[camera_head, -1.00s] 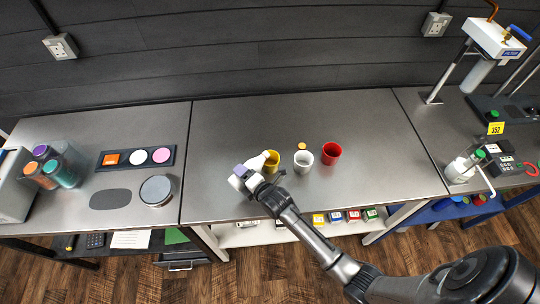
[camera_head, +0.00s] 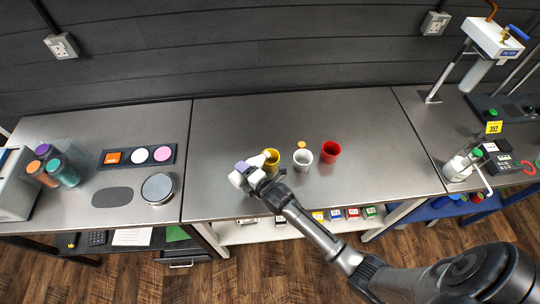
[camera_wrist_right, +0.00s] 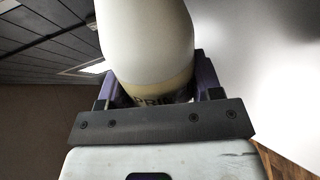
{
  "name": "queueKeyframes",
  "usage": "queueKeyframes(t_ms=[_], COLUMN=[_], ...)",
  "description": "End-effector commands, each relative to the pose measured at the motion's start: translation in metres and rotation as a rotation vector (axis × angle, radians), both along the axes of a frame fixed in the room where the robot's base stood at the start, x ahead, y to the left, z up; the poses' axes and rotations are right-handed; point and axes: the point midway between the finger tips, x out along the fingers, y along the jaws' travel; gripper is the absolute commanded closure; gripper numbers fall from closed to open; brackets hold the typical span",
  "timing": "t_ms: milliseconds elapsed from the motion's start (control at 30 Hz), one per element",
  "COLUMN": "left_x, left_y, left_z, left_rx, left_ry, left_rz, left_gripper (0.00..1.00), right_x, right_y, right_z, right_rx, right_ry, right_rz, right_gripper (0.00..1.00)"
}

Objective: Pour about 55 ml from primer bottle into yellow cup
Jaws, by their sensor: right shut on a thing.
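The white primer bottle (camera_head: 257,161) is in my right gripper (camera_head: 247,173), which is shut on it. The bottle is tilted, with its narrower end pointing up and right, at the left rim of the yellow cup (camera_head: 272,158). Whether liquid flows cannot be seen. In the right wrist view the bottle (camera_wrist_right: 147,40) fills the top middle, with part of its dark lettering showing between the purple fingers. The yellow cup stands upright on the steel bench; its contents are hidden. My left gripper is not in view.
A white cup (camera_head: 302,154) and a red cup (camera_head: 330,151) stand right of the yellow cup. A round silver-rimmed device (camera_head: 157,189) sits at left. The bench behind the cups is clear.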

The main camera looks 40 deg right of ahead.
Motion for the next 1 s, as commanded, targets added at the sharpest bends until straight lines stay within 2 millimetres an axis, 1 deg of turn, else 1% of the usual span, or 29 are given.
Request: queueKeyframes(t_ms=[33,400,1000], left_x=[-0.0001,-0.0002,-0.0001], left_y=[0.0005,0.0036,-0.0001], left_z=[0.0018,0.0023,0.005], left_rx=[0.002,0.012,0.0], left_ry=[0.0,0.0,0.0], left_rz=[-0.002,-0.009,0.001], left_gripper=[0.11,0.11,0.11], right_x=[0.0003,-0.0001,0.0], right_y=[0.0002,0.0017,0.0017], right_z=[0.0022,0.0024,0.0044], right_rx=[0.005,0.018,0.034], right_ry=[0.0,0.001,0.002], right_rz=[0.001,0.0,0.0], right_gripper=[0.7,0.7,0.7])
